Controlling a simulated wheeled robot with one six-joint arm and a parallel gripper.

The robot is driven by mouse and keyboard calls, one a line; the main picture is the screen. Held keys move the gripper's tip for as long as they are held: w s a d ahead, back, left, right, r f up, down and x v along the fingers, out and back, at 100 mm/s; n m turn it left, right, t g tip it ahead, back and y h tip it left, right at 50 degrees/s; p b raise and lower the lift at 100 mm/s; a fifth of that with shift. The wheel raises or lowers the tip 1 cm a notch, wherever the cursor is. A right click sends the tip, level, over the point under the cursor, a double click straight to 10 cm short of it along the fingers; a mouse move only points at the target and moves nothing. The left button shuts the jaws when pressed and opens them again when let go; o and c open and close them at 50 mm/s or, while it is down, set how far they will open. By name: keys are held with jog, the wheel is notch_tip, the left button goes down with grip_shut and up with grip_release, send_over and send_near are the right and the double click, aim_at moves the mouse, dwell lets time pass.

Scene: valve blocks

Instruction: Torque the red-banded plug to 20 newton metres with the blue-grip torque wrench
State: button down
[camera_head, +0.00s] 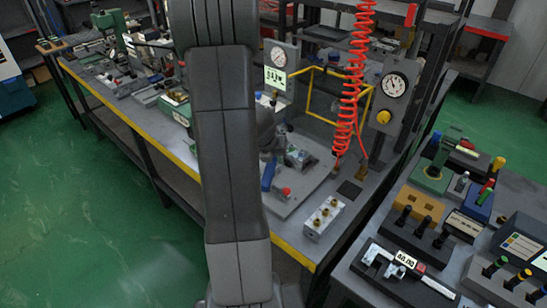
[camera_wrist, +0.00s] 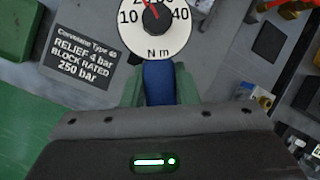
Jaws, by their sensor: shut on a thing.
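The torque wrench shows in the wrist view as a blue grip (camera_wrist: 158,82) below a round white dial (camera_wrist: 136,36) marked N m. The dial's top is cut off; its red needle points up and slightly left, and I cannot read the value. My gripper (camera_wrist: 159,92) is shut on the blue grip, with a green finger on each side. In the head view my arm covers much of the bench, and I cannot clearly make out the gripper. I cannot pick out the red-banded plug in either view.
A pale block with brass fittings (camera_head: 323,218) stands near the bench's front corner. A red coiled hose (camera_head: 348,90) hangs by a gauge panel (camera_head: 385,100). A side table (camera_head: 390,290) at right holds tools and a caliper. A label plate (camera_wrist: 85,58) lies left of the wrench.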

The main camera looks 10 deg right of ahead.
jog(key=shift+f+b, duration=1.05)
jog(key=shift+f, duration=0.15)
jog(key=shift+w+a, duration=0.1)
dwell(0.4)
jog(key=shift+w+a+m+g+h, duration=0.15)
jog(key=shift+w+a+m, duration=0.1)
jog(key=shift+a+m, duration=0.3)
jog(key=shift+w+a+m+g+h, duration=0.15)
jog(key=shift+w+a+m, duration=0.1)
jog(key=shift+a+m, duration=0.25)
jog(key=shift+w+a+m+g, duration=0.3)
jog(key=shift+w+a+m, duration=0.5)
jog(key=shift+a, duration=0.25)
jog(key=shift+p, duration=0.3)
jog(key=shift+s+d+n, duration=0.7)
jog(key=shift+d+n, duration=0.05)
jog(key=shift+d, duration=0.2)
